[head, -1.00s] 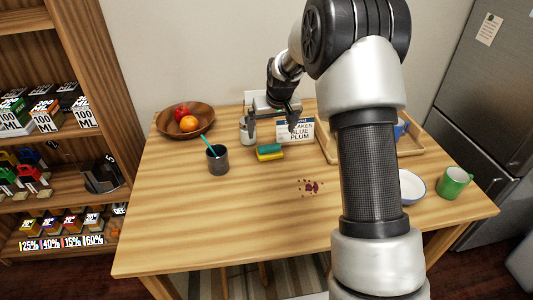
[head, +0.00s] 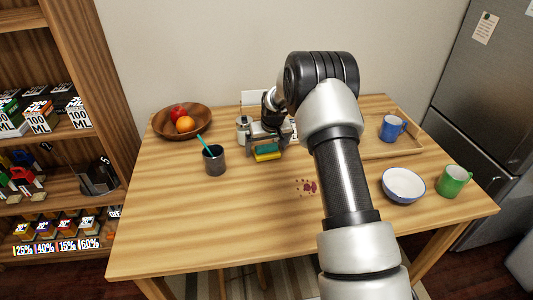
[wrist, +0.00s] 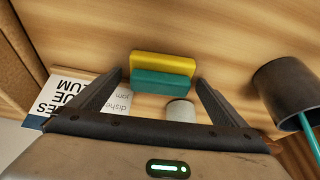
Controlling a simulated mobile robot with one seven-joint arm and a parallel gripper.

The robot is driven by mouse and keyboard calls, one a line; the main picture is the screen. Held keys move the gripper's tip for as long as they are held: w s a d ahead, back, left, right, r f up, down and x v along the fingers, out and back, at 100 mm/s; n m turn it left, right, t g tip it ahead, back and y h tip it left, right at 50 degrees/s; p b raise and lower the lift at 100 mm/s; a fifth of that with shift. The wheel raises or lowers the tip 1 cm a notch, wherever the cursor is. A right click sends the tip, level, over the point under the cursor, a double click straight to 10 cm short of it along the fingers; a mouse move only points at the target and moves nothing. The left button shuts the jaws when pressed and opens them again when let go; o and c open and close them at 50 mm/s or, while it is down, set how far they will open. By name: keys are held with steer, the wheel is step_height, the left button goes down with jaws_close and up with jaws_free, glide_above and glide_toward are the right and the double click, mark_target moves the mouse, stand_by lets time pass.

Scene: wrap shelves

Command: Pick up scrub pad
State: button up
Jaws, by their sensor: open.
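The scrub pad (head: 267,153) is a small block with a yellow layer and a teal-green layer, lying on the wooden table near its back middle. In the wrist view the scrub pad (wrist: 162,72) lies ahead of and between my two open fingers. My gripper (head: 266,142) is just above and behind the pad in the head view, partly covering its surroundings. In the wrist view my gripper (wrist: 160,88) is open with nothing held. I cannot tell whether the fingertips reach down beside the pad.
A dark cup (head: 214,160) with a teal stick stands left of the pad. A pale jar (head: 243,125) and a printed card (wrist: 75,98) are close to my gripper. A fruit bowl (head: 159,134), white bowl (head: 403,184), green mug (head: 453,181) and tray (head: 412,149) stand farther off. A red stain (head: 307,187) marks the table.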

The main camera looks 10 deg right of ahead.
mark_target(267, 146)
steer(key=c, duration=1.1)
step_height(267, 146, up, 10)
steer(key=shift+r+p, duration=0.1)
steer(key=shift+p, duration=0.6)
steer(key=o, duration=0.5)
steer(key=c, duration=0.4)
